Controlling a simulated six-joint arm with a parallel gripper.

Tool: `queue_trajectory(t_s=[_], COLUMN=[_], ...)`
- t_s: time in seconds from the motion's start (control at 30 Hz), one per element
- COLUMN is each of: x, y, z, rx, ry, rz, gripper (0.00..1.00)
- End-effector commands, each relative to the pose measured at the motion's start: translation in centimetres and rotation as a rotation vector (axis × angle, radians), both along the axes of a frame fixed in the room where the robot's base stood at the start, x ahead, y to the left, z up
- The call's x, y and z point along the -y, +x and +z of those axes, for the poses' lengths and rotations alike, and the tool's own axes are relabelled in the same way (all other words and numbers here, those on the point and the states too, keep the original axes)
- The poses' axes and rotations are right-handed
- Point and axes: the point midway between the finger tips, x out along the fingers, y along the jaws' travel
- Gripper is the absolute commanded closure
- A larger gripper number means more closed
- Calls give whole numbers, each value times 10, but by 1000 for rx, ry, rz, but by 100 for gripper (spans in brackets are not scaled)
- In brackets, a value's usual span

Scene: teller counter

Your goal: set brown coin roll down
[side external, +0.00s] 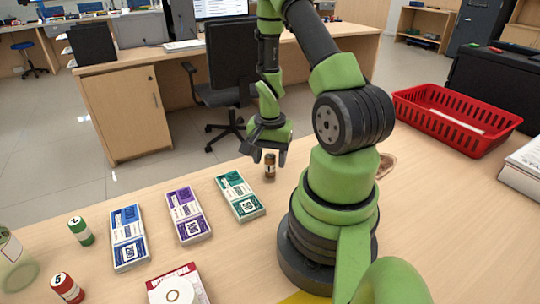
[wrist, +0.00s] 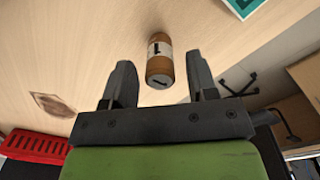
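The brown coin roll (side external: 270,166) stands upright on the counter near its far edge, with a pale band around its middle. In the wrist view the brown coin roll (wrist: 160,62) shows between and just beyond the fingertips, with a gap on each side. My gripper (side external: 269,158) is open, its two fingers low at the roll. In the wrist view my gripper (wrist: 160,78) holds nothing between its fingers. Whether the roll's base touches the counter is hard to tell, but it looks set on it.
Green (side external: 240,196), purple (side external: 188,214) and blue (side external: 128,237) banknote bundles lie left of the roll. A red basket (side external: 455,119) is at the right. A brown stain-like patch (side external: 386,164) lies behind my base.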

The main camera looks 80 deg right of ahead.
Motion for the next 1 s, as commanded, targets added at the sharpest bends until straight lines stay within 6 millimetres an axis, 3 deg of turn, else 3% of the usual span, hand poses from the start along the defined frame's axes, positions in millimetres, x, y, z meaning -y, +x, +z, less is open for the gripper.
queue_trajectory(t_s=[0.27, 0.7, 1.0], x=[1, 1, -6], y=[1, 1, 6], z=[18, 100, 132], rx=[4, 6, 20], ry=[-5, -6, -17], rz=[0, 0, 40], gripper=[47, 47, 47])
